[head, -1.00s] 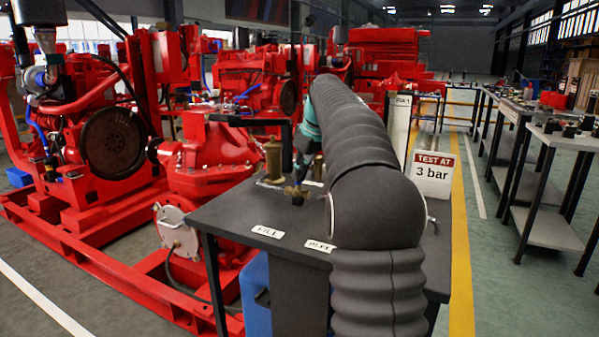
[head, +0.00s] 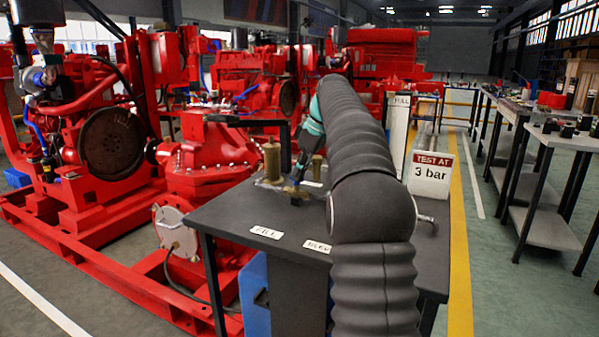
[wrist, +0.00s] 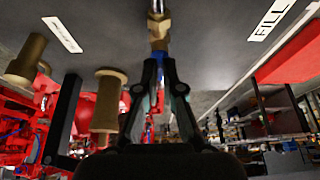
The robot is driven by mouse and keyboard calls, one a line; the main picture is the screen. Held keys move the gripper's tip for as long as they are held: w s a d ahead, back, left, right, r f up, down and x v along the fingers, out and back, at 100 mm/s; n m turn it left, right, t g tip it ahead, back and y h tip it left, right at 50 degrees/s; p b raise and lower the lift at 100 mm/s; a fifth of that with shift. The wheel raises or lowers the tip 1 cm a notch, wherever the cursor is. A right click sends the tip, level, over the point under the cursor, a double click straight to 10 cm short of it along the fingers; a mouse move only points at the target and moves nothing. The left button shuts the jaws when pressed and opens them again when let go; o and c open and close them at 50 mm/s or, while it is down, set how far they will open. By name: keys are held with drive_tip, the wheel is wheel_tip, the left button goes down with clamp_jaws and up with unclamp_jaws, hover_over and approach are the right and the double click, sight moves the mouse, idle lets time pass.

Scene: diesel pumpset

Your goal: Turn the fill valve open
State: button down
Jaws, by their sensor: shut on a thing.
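The brass fill valve (head: 293,191) sits on the dark bench top in the head view, behind the FILL label (head: 266,232). In the wrist view its brass body (wrist: 159,28) runs down from the top centre. My gripper (head: 300,174) reaches down to it from above. In the wrist view the fingers of my gripper (wrist: 160,70) are closed in around the valve's small handle, with a bit of blue between them. The fingers hide most of the handle, so its exact angle cannot be told.
The dark bench top (head: 225,215) also carries a second label (head: 318,246) and brass posts, one being the tall post (head: 272,160) near my gripper. A "TEST AT 3 bar" sign (head: 431,173) stands at right. A red pumpset (head: 205,170) is close on the left.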

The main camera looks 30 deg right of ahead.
drive_tip(key=c, duration=1.3)
unclamp_jaws()
drive_tip(key=v, duration=0.6)
drive_tip(key=shift+d, duration=0.1)
drive_tip(key=shift+s+d+r, duration=0.15)
drive_tip(key=shift+s+r, duration=0.05)
drive_tip(key=shift+r, duration=0.5)
